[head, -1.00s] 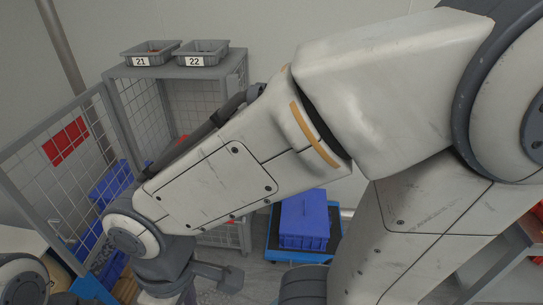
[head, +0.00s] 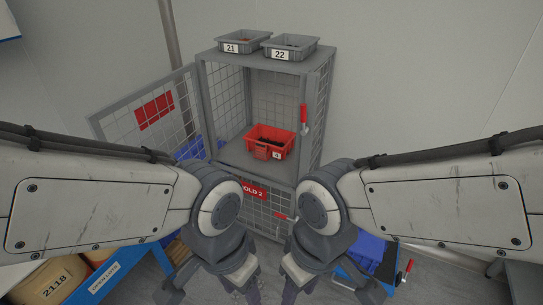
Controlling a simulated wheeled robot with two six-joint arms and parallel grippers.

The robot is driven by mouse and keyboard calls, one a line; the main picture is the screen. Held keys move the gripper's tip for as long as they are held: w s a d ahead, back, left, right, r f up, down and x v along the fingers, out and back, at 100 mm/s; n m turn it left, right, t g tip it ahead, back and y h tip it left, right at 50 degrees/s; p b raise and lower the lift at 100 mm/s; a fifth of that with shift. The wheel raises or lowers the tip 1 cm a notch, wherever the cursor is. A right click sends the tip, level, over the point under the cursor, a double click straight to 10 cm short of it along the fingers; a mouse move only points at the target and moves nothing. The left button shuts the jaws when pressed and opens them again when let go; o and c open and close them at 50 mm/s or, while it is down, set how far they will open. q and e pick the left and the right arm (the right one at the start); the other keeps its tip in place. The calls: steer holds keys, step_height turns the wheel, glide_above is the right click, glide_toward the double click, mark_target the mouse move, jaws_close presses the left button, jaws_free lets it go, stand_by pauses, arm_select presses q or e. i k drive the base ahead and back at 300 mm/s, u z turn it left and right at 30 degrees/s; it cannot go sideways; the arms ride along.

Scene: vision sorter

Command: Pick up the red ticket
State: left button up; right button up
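No red ticket can be picked out for certain. A red plate (head: 155,110) is on the open mesh door at the left. A red bin (head: 270,141) with a small white label stands on the cage shelf. A red-handled piece (head: 304,119) is at the cage's right front post. My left gripper (head: 213,289) and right gripper (head: 330,289) are low in front of the cage, apart from these things. Both look open and empty, with fingers spread; their tips are partly cut off by the lower edge.
Grey bins marked 21 (head: 244,41) and 22 (head: 289,46) stand on top of the cage (head: 318,110). A red "HOLD 2" sign (head: 253,190) is below the shelf. A blue container (head: 367,250) is at lower right. A drum marked 2118 (head: 50,281) is at lower left.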

mark_target(262, 147)
steer(key=u, duration=0.15)
steer(key=i, duration=0.35)
steer(key=u, duration=0.65)
steer(key=i, duration=1.3)
steer(key=z, duration=0.05)
